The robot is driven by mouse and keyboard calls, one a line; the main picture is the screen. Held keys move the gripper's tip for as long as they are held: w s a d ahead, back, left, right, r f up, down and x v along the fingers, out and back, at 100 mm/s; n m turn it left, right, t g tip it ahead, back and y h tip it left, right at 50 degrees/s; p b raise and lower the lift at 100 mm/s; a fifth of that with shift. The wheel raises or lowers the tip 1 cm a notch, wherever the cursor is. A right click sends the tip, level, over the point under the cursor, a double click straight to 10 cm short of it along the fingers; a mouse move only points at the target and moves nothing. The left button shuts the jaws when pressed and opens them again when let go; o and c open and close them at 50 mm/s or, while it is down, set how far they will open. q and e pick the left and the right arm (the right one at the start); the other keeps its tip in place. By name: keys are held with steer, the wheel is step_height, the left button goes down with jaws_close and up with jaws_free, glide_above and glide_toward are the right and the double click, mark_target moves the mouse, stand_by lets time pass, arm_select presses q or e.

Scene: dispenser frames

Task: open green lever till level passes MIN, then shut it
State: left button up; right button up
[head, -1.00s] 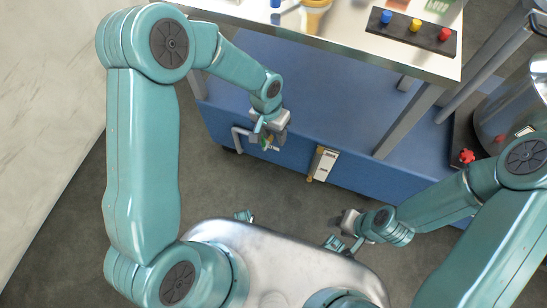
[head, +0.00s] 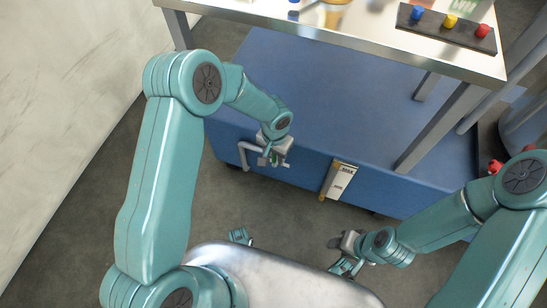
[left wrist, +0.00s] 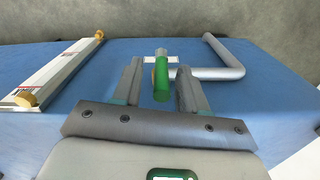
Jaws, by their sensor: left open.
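The green lever (left wrist: 161,80) shows in the left wrist view, on a pipe fitting at the front of the blue tank. My left gripper (left wrist: 158,85) is open, with one finger on each side of the lever and gaps showing between. In the head view my left gripper (head: 273,157) is at the tank front and mostly hides the lever. The level gauge (head: 338,181) is a white strip with yellow ends on the tank front, right of that gripper; it also shows in the left wrist view (left wrist: 62,73). Its level cannot be read. My right gripper (head: 340,252) is low over the floor, its jaws unclear.
A bent grey pipe (left wrist: 222,72) runs beside the lever. The blue tank (head: 300,120) sits under a metal table (head: 380,50). A black strip with blue, yellow and red knobs (head: 446,29) lies on the table. Bare floor (head: 270,215) is in front.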

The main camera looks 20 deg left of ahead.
arm_select(q)
steer(key=shift+f, duration=0.8)
jaws_close()
